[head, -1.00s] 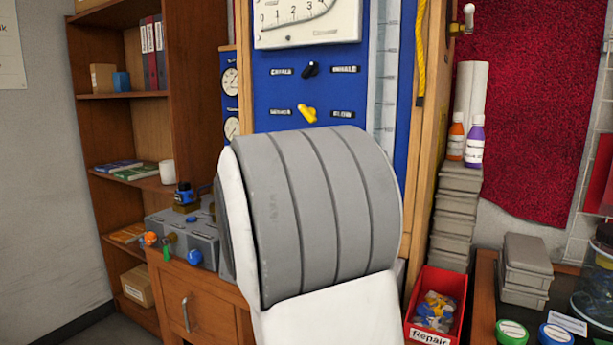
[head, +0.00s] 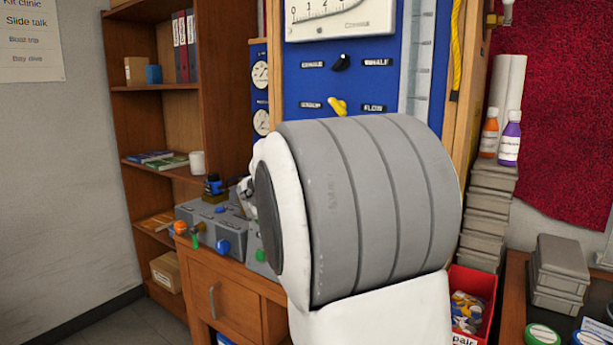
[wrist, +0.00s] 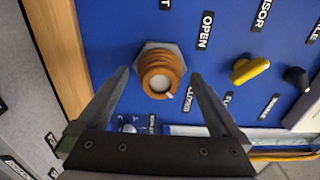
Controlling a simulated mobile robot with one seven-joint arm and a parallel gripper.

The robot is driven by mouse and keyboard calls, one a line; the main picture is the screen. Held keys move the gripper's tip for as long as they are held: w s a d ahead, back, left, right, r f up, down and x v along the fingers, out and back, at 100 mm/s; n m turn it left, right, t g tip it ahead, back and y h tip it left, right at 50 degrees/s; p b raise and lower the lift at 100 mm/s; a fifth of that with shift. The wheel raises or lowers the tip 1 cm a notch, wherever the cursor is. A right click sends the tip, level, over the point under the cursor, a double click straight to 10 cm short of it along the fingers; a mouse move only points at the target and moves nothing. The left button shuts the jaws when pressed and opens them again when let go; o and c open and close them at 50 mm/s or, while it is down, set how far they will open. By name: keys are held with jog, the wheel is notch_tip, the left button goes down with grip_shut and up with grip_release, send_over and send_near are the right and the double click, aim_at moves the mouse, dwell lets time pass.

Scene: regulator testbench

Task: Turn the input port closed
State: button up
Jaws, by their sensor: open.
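In the wrist view an orange-brown ribbed round fitting (wrist: 160,75) with a pale centre and a grey hex base stands out from the blue panel (wrist: 105,25). It appears to be the input port. An OPEN label (wrist: 205,30) and a CLOSED label (wrist: 188,99) are beside it; a small pale mark on its rim points towards CLOSED. My gripper (wrist: 161,72) is open, with one finger on each side of the fitting. I cannot tell whether the fingers touch it. In the head view my arm hides the fitting and the gripper.
A yellow lever (wrist: 250,69) and a black knob (wrist: 297,79) are to the right of the fitting. In the head view a grey box (head: 212,226) stands on a wooden cabinet (head: 215,290). A red bin (head: 468,305) and stacked grey cases (head: 488,210) are at right.

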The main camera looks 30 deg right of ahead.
jog(key=p+v, duration=0.1)
jog(key=v, duration=1.4)
jog(key=shift+s+a, duration=0.2)
jog(key=shift+a, duration=0.1)
